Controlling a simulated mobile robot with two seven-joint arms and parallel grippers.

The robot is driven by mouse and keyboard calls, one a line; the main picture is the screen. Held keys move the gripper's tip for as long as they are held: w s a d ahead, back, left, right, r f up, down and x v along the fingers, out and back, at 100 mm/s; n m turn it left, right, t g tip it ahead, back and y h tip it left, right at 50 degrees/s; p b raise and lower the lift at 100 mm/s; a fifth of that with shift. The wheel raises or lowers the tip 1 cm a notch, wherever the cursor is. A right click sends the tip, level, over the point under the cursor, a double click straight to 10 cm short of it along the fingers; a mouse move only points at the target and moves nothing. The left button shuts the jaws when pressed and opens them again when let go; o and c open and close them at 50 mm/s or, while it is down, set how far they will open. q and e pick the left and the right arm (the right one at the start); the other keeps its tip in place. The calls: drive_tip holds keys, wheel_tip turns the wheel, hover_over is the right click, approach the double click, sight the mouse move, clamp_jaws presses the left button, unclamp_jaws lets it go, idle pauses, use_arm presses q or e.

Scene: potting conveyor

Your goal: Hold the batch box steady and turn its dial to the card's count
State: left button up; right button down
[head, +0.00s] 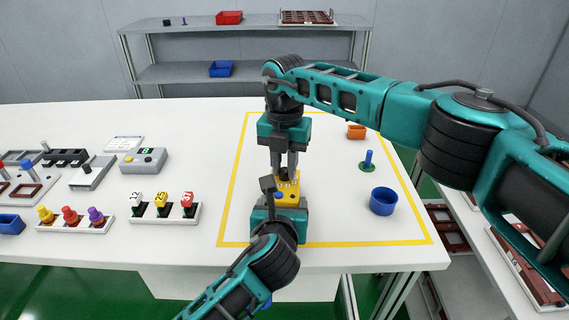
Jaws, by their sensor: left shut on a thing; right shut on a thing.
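The yellow batch box (287,195) stands on the table inside the yellow outline, with dark marks on its upper face. My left gripper (281,198) comes from the near side and is shut on the box. My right gripper (290,172) reaches straight down from above, shut at the top of the box where the dial would be. The dial itself is hidden by the fingers, so its setting cannot be read. A white card (124,143) lies at the back left, its print too small to read.
A blue cup (383,201), a blue peg on a green base (368,161) and an orange block (356,132) stand right of the box. A grey device with a green display (144,160) and a rack of numbered blocks (164,213) are left of the outline.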

sight(285, 170)
drive_tip(key=shift+m, duration=0.5)
drive_tip(key=c, duration=0.9)
unclamp_jaws()
drive_tip(key=shift+c, duration=0.2)
wheel_tip(285, 170, up, 12)
use_arm(q)
drive_tip(key=o, duration=0.9)
